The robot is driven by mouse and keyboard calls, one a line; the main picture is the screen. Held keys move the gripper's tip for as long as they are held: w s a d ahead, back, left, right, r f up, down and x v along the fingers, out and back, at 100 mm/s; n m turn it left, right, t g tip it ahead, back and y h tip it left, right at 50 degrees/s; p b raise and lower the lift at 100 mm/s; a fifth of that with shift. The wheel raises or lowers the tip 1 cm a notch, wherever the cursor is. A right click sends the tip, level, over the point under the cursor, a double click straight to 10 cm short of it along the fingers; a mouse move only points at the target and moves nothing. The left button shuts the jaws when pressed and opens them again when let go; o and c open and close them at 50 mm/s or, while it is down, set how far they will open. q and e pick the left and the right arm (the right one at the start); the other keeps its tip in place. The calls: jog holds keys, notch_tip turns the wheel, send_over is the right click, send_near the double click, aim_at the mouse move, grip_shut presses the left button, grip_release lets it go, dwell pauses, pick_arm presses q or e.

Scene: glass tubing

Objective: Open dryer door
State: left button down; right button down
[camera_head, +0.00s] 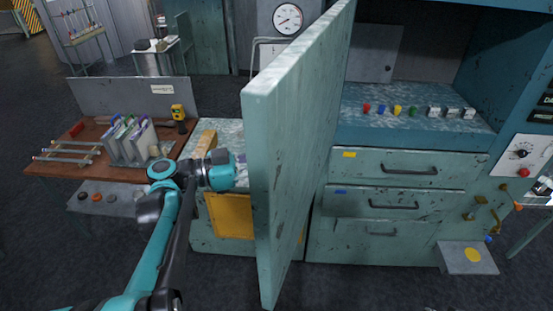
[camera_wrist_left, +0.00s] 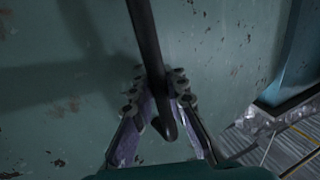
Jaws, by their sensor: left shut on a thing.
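The dryer door (camera_head: 293,150) is a tall, worn pale-teal panel. It stands swung out towards me, seen nearly edge-on in the head view. In the left wrist view the door's face (camera_wrist_left: 70,60) fills most of the picture, with a dark bar handle (camera_wrist_left: 146,35) on it. My left gripper (camera_head: 240,170) is at the door's left face, and its tips are partly hidden by the door edge. In the left wrist view the left gripper (camera_wrist_left: 158,88) has its fingers closed around the handle near its lower end. My right gripper is in neither view.
Right of the door are a counter (camera_head: 440,122) with coloured knobs and a drawer unit (camera_head: 390,168). On the left, a brown bench (camera_head: 60,165) carries a rack of folders (camera_head: 130,140) and a yellow tool (camera_head: 178,112). Dark floor (camera_head: 75,255) lies open at lower left.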

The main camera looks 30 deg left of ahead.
pick_arm(q)
jog(key=shift+d, duration=0.2)
jog(key=c, duration=1.5)
grip_release()
jog(key=shift+s, duration=0.1)
jog(key=shift+s+a, duration=0.1)
jog(key=shift+s, duration=0.1)
jog(key=shift+a, duration=0.3)
jog(key=v, duration=1.1)
jog(key=shift+s, duration=0.4)
